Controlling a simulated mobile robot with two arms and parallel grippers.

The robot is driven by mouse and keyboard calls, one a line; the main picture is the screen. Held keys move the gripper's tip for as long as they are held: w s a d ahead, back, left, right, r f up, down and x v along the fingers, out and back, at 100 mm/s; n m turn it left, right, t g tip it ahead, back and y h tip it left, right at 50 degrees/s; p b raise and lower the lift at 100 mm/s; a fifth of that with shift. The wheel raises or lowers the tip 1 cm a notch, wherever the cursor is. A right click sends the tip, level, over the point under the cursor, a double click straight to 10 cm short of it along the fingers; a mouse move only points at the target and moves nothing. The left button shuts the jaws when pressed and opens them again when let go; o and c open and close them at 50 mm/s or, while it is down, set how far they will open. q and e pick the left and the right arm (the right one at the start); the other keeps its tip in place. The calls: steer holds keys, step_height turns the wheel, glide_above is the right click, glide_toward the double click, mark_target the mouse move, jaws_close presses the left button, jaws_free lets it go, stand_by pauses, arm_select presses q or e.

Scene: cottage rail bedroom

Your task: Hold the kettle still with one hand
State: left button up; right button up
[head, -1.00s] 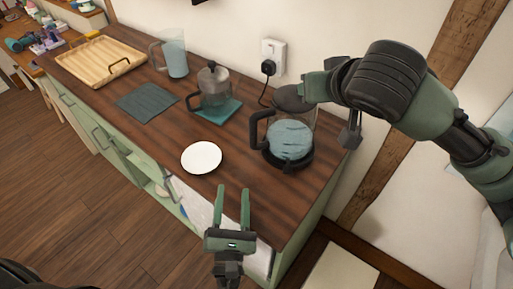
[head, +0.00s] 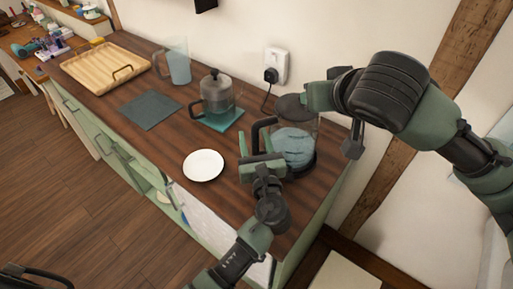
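The kettle (head: 297,147) is a clear glass jug with water in it, a black lid (head: 291,106), a black base and a black handle (head: 257,128) on its left. It stands upright near the counter's right end. My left gripper (head: 256,144) is at the handle, its two green fingers spread apart on either side of the handle's lower part. Whether they touch it is unclear. My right gripper (head: 316,97) is at the right edge of the lid, above the kettle. Its fingertips are hidden, so its opening cannot be seen.
On the wooden counter are a white plate (head: 203,165), a glass press (head: 216,98) on a teal mat, a dark mat (head: 150,110), a clear jug (head: 177,62) and a wooden tray (head: 104,68). A wall socket (head: 277,66) has a plug and cord behind the kettle.

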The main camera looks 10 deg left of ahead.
arm_select(q)
steer(key=shift+w+a, duration=0.25)
steer(key=shift+w, duration=0.3)
jaws_close()
stand_by(2.0)
